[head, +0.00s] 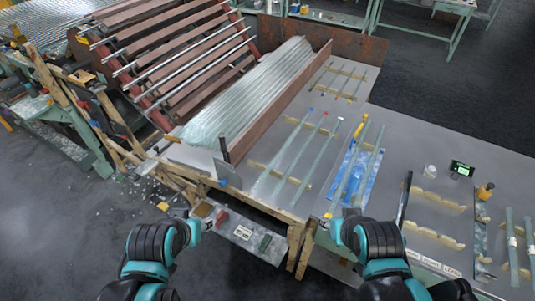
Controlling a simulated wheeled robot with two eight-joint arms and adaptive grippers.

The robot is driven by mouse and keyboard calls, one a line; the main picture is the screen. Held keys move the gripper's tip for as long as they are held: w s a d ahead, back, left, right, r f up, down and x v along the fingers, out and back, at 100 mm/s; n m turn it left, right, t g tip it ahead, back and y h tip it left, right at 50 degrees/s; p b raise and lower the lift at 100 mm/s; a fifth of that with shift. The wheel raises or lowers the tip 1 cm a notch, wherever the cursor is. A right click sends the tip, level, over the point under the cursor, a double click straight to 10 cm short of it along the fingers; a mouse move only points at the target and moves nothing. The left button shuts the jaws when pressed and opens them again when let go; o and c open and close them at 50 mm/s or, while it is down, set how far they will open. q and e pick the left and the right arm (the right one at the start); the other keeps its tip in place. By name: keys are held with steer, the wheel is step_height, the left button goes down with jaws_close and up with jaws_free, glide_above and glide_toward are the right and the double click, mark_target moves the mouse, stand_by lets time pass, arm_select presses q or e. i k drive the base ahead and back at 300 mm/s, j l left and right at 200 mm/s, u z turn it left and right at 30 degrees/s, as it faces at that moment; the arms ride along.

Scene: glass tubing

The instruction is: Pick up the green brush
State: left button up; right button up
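A small dark green object (265,243), which looks like the green brush, lies on a low grey shelf (240,232) below the table's front edge. It is too small to make out bristles. My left gripper (188,213) is to the left of the shelf, apart from the green object. My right gripper (336,222) is at the table's front edge, to the right of the green object and apart from it. Both grippers are small and partly hidden by my wrists, so their finger opening is unclear. I see nothing held in either.
A red block (222,217) and a white marked plate (243,232) lie on the same shelf. Wooden table legs (296,240) stand close by. Glass tubes (302,155) rest on the grey table above. Broken glass (150,188) litters the floor at left.

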mark_target(266, 242)
steer(key=k+j+z, duration=0.15)
steer(key=z, duration=0.35)
steer(key=k+j+z, duration=0.2)
steer(key=z, duration=0.25)
steer(key=k+j+z, duration=0.1)
steer(key=z, duration=0.4)
steer(key=k, duration=0.05)
